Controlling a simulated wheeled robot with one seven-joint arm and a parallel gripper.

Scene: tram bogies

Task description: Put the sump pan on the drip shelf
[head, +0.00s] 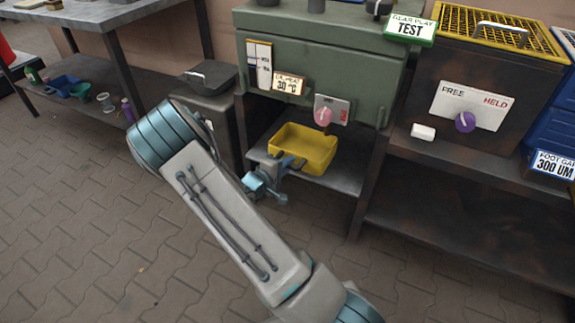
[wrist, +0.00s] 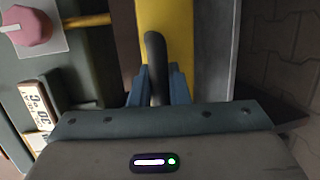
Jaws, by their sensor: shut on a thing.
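The yellow sump pan (head: 318,151) is an open rectangular tray under the green machine. In the wrist view its yellow side (wrist: 168,18) and dark curved handle (wrist: 154,55) fill the top middle. My gripper (head: 285,166) is at the pan's near left side. Its fingers (wrist: 160,88) are shut on the dark handle. The grey drip shelf (head: 346,179) lies beneath the machine, below the pan. I cannot tell whether the pan touches the shelf or hangs just above it. The pan and my gripper hide part of the shelf.
The green machine (head: 315,50) overhangs the shelf, with a pink knob (head: 323,116) above the pan. A dark leg (head: 366,185) bounds the shelf at right. A grey bin (head: 212,100) stands at left. A rusty bench (head: 480,195) is at right. The paved floor in front is clear.

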